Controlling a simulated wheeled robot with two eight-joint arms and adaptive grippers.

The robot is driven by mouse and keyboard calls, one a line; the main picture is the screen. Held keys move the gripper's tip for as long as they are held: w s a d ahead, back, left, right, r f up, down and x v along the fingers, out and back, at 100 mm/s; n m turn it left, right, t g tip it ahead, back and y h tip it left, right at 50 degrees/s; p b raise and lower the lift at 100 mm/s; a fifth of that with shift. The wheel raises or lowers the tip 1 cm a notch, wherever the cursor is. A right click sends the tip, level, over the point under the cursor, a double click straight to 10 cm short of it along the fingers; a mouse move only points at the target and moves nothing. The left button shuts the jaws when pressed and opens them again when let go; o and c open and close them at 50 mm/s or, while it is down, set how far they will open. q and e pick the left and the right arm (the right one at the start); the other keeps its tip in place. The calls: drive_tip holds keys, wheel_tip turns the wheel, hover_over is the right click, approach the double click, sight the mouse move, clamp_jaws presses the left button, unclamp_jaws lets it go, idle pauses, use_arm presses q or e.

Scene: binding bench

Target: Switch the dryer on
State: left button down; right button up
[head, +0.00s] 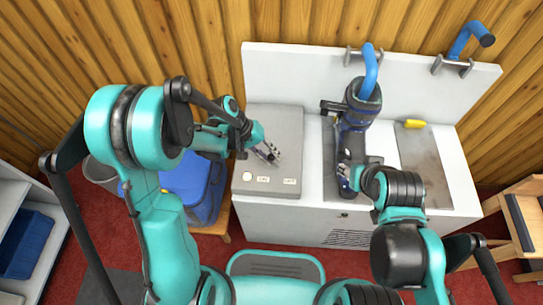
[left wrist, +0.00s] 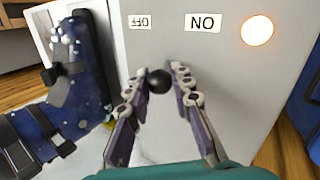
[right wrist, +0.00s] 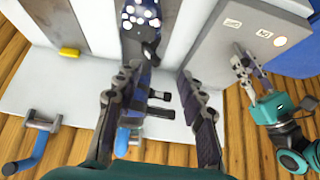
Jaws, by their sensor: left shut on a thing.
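The dryer is a white bench unit with a light grey control box (head: 275,125) at its left end. The left wrist view shows a black ball knob (left wrist: 160,81), an OFF label (left wrist: 139,21), an ON label (left wrist: 202,22) and a round cream lamp with an orange rim (left wrist: 257,31). My left gripper (head: 273,155) is over the box, shut on the black knob, a finger on each side. My right gripper (right wrist: 160,95) is open, its fingers apart, near a dark blue speckled boot (head: 360,105); the boot's contact with the fingers is unclear.
Blue pipes (head: 470,40) stand at the back panel (head: 300,70). A yellow object (head: 413,124) lies on the right part of the bench. A blue bin (head: 195,180) stands left of the box, and a wooden stand (head: 525,215) is at the right.

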use_arm(q)
drive_tip(key=c, duration=1.3)
unclamp_jaws()
drive_tip(key=v, duration=1.2)
